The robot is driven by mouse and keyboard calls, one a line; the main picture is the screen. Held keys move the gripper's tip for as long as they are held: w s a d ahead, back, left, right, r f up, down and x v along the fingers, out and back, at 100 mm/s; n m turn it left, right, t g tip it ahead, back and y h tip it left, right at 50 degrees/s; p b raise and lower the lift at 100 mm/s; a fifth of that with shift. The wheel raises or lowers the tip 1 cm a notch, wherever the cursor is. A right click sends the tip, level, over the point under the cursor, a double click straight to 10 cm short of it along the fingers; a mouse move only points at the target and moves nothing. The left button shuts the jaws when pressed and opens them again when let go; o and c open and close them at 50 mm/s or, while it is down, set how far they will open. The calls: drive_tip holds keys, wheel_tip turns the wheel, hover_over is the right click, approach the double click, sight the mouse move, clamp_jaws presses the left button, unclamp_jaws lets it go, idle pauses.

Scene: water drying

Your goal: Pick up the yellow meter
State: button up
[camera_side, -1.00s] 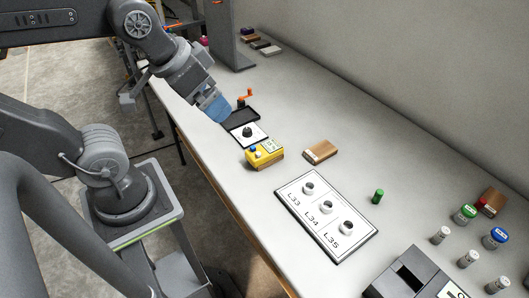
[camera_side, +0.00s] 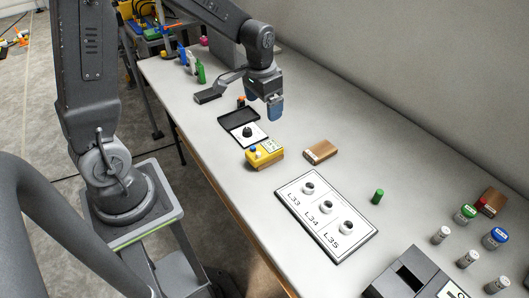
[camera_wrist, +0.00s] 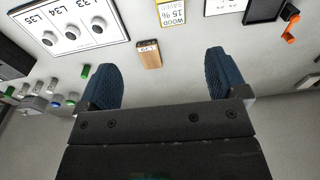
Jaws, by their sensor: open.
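The yellow meter (camera_side: 264,154) is a small yellow box with a blue and a white knob. It sits on the table between the black tray and the wooden block. In the wrist view the yellow meter (camera_wrist: 172,14) shows at the top edge, partly cut off, with a label reading "WOOD 15 %". My gripper (camera_side: 263,106) is above the table, behind the meter and apart from it, with blue fingertips pointing down. In the wrist view my gripper (camera_wrist: 165,80) has its two blue fingers wide apart with nothing between them.
A wooden block (camera_side: 320,151) lies right of the meter. A white board labelled L33, L34, L35 (camera_side: 297,208) lies in front. A black tray (camera_side: 238,119) with a white card is behind the meter. A green cylinder (camera_side: 377,196) and several vials stand to the right.

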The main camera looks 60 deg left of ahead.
drive_tip(key=g, duration=0.1)
hover_over(265, 149)
wheel_tip(265, 149, down, 5)
wheel_tip(265, 149, down, 14)
drive_tip(key=shift+r, duration=0.1)
idle(0.4)
drive_tip(key=c, duration=1.2)
drive_tip(key=shift+r, duration=0.1)
drive_tip(key=shift+c, duration=0.2)
